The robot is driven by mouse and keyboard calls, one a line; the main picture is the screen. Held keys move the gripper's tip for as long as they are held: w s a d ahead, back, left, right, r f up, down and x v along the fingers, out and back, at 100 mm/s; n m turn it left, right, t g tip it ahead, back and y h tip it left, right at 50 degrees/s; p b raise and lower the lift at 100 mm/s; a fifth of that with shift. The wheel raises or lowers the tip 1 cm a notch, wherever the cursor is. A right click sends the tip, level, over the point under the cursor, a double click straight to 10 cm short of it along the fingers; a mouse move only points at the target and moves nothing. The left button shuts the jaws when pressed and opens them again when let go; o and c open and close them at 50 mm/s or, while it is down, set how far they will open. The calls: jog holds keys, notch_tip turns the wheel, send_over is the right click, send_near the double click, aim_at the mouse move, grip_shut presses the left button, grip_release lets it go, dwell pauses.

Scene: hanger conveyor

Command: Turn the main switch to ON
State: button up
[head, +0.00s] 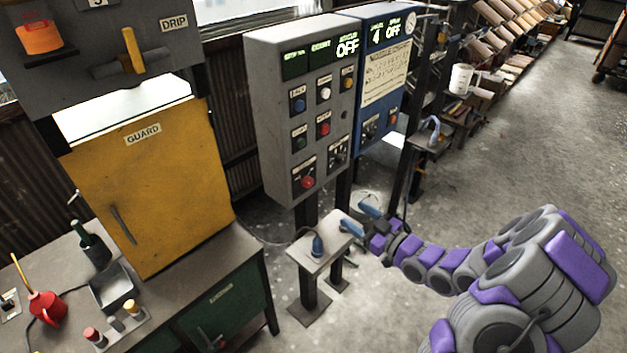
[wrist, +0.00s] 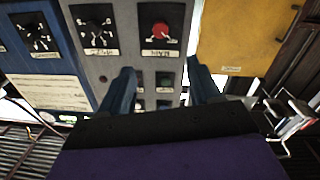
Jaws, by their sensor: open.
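The main switch (head: 307,181) is a red round knob low on the grey control panel (head: 262,110). In the wrist view the red knob (wrist: 161,31) is near the top centre, with an upside-down label that reads MAIN. My gripper (head: 358,217) is in front of the panel and lower than the knob, with its two blue fingers apart. In the wrist view my gripper (wrist: 161,82) is open and empty, and its fingers are lined up on either side below the knob, apart from it. A display (head: 347,46) at the panel's top reads OFF.
A dark rotary knob (head: 338,154) sits right of the main switch. A blue panel (head: 384,90) adjoins on the right. A small stand (head: 318,252) with a blue-handled tool is below. A yellow guard door (head: 150,185) and bench are left. Open floor (head: 530,130) lies right.

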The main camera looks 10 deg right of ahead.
aim_at(310, 183)
jog(key=b+x, duration=0.3)
jog(key=x, duration=1.4)
jog(key=shift+w+a, duration=0.15)
jog(key=shift+r, duration=0.1)
jog(key=shift+c, duration=0.4)
jog(key=c, duration=1)
jog(key=shift+o, duration=0.2)
